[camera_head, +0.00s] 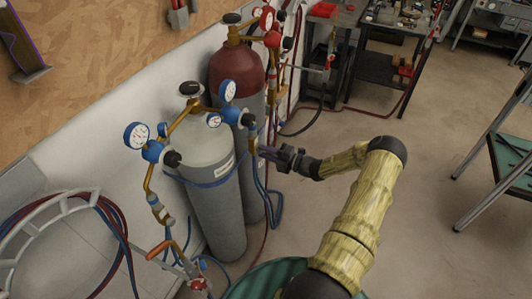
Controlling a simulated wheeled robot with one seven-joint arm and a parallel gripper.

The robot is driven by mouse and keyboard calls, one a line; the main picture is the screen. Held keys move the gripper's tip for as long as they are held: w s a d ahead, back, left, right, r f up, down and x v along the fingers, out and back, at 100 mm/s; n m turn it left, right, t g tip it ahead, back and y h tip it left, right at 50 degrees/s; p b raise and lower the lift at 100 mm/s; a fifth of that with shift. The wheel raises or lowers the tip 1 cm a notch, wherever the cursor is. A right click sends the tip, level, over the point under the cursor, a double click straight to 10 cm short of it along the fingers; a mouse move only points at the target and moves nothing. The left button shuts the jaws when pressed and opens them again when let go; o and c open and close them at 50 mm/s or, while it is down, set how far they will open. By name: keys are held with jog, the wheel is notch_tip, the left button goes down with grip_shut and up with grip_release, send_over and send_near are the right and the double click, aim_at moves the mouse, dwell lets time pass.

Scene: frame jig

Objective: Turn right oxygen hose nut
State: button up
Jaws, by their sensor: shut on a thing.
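My gripper (264,151) reaches in from the right with its dark fingers at the brass hose fitting (253,141) of the right blue regulator. It is shut on the right oxygen hose nut, which is small here and partly hidden by the fingers. The right regulator (231,115) is blue with white-faced gauges, on the brass pipe above the grey cylinder (217,205). A blue hose (259,178) hangs down below the fitting. A left blue regulator (152,151) with its own gauge and brass pipe sits on the other side of the cylinder.
A dark red-topped cylinder (237,72) with red regulators stands behind the grey one against the white wall. Hoses hang on a pale rack (40,214) at left. A green-topped table (512,160) stands at right. The floor (440,220) between is open.

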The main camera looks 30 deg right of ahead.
jog(key=shift+w+d+r, duration=0.1)
jog(key=shift+r, duration=0.05)
jog(key=o, duration=1)
jog(key=b+v, duration=0.3)
jog(key=v, duration=1.4)
